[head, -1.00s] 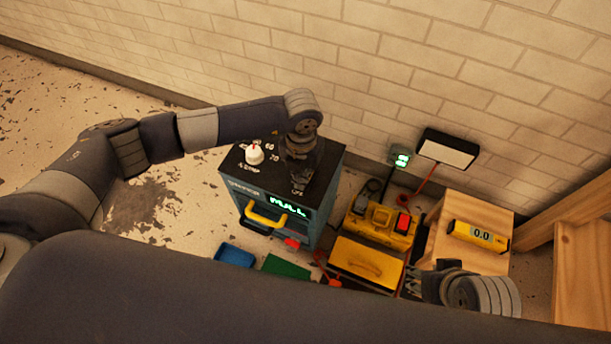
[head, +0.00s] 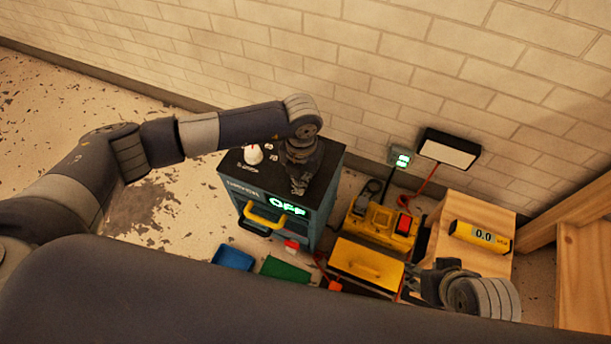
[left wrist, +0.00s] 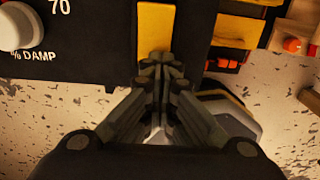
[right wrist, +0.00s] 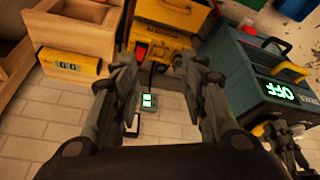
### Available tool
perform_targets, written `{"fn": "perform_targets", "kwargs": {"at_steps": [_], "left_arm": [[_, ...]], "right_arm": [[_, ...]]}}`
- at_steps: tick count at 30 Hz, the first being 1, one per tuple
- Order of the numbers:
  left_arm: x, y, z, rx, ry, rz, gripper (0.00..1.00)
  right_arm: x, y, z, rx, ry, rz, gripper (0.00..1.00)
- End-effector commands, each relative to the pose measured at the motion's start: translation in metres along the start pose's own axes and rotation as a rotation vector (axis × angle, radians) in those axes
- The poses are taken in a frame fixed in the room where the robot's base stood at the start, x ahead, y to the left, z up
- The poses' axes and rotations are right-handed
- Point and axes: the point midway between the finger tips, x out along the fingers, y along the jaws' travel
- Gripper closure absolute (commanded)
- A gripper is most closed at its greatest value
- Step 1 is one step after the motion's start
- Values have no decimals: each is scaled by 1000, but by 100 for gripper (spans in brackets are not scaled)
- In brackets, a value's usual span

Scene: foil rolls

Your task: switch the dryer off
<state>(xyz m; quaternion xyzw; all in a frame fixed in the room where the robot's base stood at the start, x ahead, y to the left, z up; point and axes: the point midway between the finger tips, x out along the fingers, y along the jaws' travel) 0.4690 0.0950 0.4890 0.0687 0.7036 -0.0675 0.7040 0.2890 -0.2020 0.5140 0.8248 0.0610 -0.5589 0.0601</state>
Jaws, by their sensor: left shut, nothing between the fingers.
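The dryer (head: 232,171) is a dark blue-grey box with a black top. Its green display (head: 287,206) reads OFF. A white knob (head: 254,154) with a red mark sits on the top; it also shows in the left wrist view (left wrist: 18,27), by the "% DAMP" print. My left gripper (head: 299,188) is shut and empty over the right part of the top. In the left wrist view its fingertips (left wrist: 160,58) are at the near end of a yellow strip (left wrist: 156,25); contact is unclear. My right gripper (right wrist: 160,75) is open and empty, away from the dryer.
A yellow machine (head: 382,224) with a red switch and a yellow box (head: 366,262) stand right of the dryer. Blue (head: 233,257) and green (head: 286,268) trays are in front. The brick wall is behind.

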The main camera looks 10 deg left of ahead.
Motion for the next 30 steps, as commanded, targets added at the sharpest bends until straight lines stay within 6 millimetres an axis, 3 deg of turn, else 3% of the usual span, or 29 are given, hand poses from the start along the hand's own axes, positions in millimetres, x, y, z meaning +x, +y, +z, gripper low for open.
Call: {"fn": "perform_targets", "kwargs": {"at_steps": [13, 30], "left_arm": [[-28, 0, 0, 0, -2, -1, 100], [-50, 0, 0, 0, -2, 0, 100]], "right_arm": [[-22, 2, 9, 2, -68, 2, 60], [30, 0, 15, -1, -95, -2, 60]]}}
